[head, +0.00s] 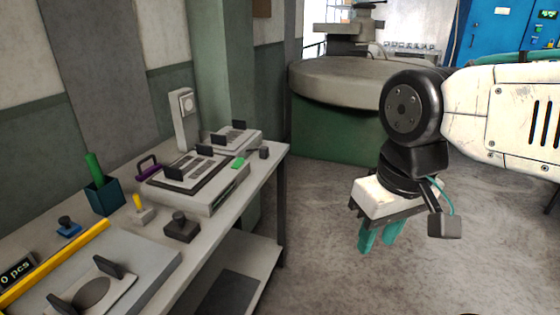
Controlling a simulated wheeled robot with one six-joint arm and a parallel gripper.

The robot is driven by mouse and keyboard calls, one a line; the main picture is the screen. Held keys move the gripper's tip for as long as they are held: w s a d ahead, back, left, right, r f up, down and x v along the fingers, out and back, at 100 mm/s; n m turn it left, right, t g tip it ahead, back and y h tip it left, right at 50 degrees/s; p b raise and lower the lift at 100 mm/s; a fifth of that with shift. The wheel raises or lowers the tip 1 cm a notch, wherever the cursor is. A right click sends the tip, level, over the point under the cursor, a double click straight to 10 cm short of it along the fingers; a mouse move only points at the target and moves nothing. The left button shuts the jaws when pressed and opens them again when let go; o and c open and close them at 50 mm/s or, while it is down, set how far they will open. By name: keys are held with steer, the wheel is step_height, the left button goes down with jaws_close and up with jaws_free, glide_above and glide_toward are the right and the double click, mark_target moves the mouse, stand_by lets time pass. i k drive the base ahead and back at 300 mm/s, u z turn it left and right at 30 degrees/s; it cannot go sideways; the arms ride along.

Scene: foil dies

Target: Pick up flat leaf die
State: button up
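My gripper (379,240) hangs over the floor to the right of the bench. Its two teal fingers point down with a gap between them and nothing held. A light plate with a dark oval face (91,291) and two upright dark tabs lies at the bench's near left, partly cut off by the frame edge. Flat pieces with dark upright tabs (203,151) sit on a dark-framed light block farther back. More tabbed pieces lie on a pale block (238,138) behind it. I cannot tell which of these is the flat leaf die.
A large round machine (345,82) stands behind. The floor (320,250) between bench and gripper is clear.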

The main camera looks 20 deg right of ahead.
mark_target(229, 138)
steer(key=k, duration=0.6)
steer(key=z, duration=0.75)
steer(key=i, duration=1.3)
steer(key=u, duration=0.65)
steer(key=i, duration=0.65)
steer(key=u, duration=0.55)
